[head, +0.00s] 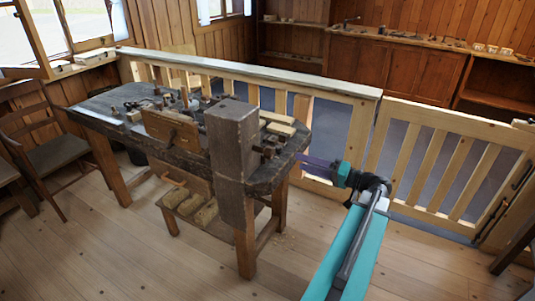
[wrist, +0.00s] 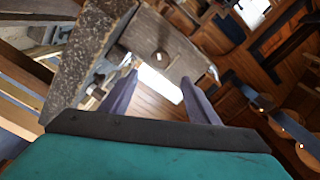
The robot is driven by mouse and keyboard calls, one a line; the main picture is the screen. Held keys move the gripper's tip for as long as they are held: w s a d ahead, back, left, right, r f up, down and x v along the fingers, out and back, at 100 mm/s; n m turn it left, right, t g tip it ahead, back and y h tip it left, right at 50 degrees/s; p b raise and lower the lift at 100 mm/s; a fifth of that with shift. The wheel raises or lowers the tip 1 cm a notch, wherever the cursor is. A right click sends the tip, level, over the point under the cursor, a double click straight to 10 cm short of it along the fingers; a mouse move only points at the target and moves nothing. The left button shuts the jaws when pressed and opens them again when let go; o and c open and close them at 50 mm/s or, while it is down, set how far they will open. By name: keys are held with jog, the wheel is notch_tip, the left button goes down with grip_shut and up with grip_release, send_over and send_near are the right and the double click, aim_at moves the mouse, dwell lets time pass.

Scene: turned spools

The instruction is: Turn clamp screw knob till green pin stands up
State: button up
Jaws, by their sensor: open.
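My gripper (head: 303,158) reaches in from the right in the head view, its purple fingers pointing at the right end of the dark workbench (head: 287,170). In the wrist view the gripper (wrist: 160,77) has its two fingers spread, with nothing between them. A small dark knob-like part (head: 268,151) sticks out beside the thick wooden post (head: 232,130), left of the fingertips and apart from them. In the wrist view a dark cylindrical part (wrist: 96,88) shows left of the left finger; I cannot tell whether it is the clamp screw knob. I see no green pin in either view.
Tools and wood pieces crowd the bench top. A wooden railing (head: 250,72) runs behind the bench, with a slatted gate (head: 440,165) at right. A chair (head: 45,150) stands at left. The plank floor (head: 150,255) in front is clear.

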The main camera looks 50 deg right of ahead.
aim_at(273, 154)
jog(key=n+b, duration=0.2)
jog(key=n, duration=0.2)
jog(key=n+b, duration=0.1)
jog(key=n, duration=0.3)
jog(key=w+n+b, duration=0.1)
jog(key=n+b, duration=0.1)
jog(key=n, duration=0.2)
jog(key=shift+a+n+b, duration=0.25)
jog(key=shift+n+b, duration=0.1)
jog(key=shift+n, duration=0.05)
jog(key=shift+w+f, duration=0.1)
jog(key=shift+w, duration=0.15)
jog(key=shift+p+x, duration=1.1)
jog(key=shift+x, duration=5.7)
jog(key=shift+a, duration=0.2)
jog(key=c, duration=1)
